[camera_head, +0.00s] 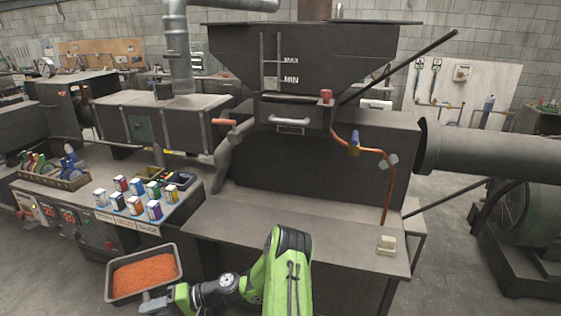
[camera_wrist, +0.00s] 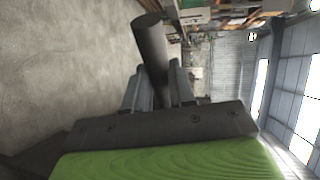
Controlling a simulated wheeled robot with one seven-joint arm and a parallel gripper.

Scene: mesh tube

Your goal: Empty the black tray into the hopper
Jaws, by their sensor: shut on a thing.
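The black tray (camera_head: 109,283) is at the lower left of the head view, full of orange granules (camera_head: 145,274). It looks roughly level and is held out over the floor, in front of the workbench. My gripper (camera_head: 166,300) is at the tray's near side, shut on its handle. In the wrist view the dark round handle (camera_wrist: 150,45) runs between my two fingers (camera_wrist: 160,90); the tray's pan cannot be made out there. The hopper (camera_head: 345,45) is a large dark funnel at top centre with MAX and MIN marks, well above and apart from the tray.
A grey ledge (camera_head: 300,235) fronts the machine. A copper pipe (camera_head: 386,185) and a long slanted lever (camera_head: 415,58) stick out near the hopper.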

